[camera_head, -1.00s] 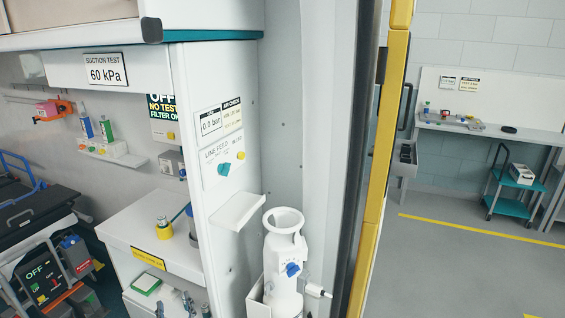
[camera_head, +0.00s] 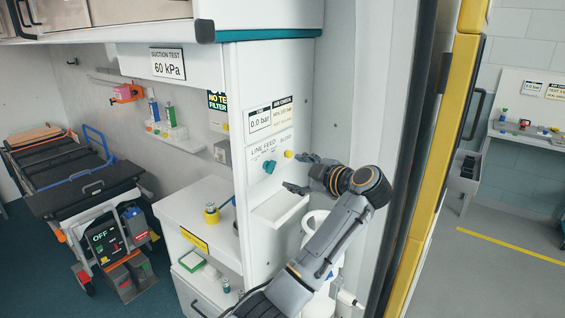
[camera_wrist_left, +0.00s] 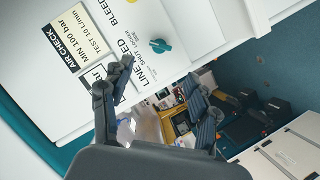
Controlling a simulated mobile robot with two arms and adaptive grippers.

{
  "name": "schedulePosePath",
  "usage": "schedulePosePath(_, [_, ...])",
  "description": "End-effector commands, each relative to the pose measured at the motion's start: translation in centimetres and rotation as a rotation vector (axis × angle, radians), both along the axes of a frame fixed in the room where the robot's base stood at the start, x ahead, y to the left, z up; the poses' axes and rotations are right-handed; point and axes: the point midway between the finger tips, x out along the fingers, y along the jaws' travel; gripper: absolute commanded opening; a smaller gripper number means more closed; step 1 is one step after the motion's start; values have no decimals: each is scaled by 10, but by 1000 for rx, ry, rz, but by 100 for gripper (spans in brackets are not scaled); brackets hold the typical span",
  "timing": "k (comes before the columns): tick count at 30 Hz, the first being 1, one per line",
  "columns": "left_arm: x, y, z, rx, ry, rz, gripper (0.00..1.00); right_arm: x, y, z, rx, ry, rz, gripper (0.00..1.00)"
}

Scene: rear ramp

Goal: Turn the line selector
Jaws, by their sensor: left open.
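The line feed panel (camera_head: 284,146) is on the white cabinet's side wall. It carries a teal knob (camera_head: 269,166), which I take to be the line selector, and a small yellow knob (camera_head: 289,154) to its right. The teal knob also shows in the left wrist view (camera_wrist_left: 160,46), beside the line and bleed lettering. My left gripper (camera_head: 296,172) is open and empty, with its fingers pointing left toward the panel, right of the teal knob and apart from it. In the left wrist view my open fingers (camera_wrist_left: 158,72) reach up from below the knob. My right gripper is not in view.
A small white shelf (camera_head: 278,210) sticks out below the panel. A white cylinder (camera_head: 314,222) stands partly hidden behind my left arm. A gauge label (camera_head: 259,121) reads 0.0 bar. A yellow-edged door post (camera_head: 441,150) stands to the right.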

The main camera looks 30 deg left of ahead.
Motion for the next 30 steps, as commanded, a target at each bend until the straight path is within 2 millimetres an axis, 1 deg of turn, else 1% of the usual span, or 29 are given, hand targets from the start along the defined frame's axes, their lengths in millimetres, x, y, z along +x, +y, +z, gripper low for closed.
schedulePosePath(1, [3, 12, 1, 5, 3, 4, 60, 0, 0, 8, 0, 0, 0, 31])
schedulePosePath(6, [16, 45, -9, 5, 3, 4, 60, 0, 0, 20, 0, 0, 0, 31])
schedulePosePath(10, [25, 67, -16, 6, 1, 3, 60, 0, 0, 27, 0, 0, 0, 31])
schedulePosePath(15, [32, 85, -23, 3, 0, 1, 60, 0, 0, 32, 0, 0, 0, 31])
schedulePosePath(20, [35, 92, -27, 2, -2, 0, 60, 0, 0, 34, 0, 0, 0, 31])
schedulePosePath(27, [36, 93, -28, 2, -2, 0, 60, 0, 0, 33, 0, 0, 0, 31])
schedulePosePath(28, [36, 93, -28, 2, -2, 0, 58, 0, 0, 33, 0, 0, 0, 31])
schedulePosePath(29, [36, 93, -28, 2, -2, 0, 52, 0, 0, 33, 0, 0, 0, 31])
schedulePosePath(30, [36, 93, -28, 2, -2, 0, 44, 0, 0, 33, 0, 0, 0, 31])
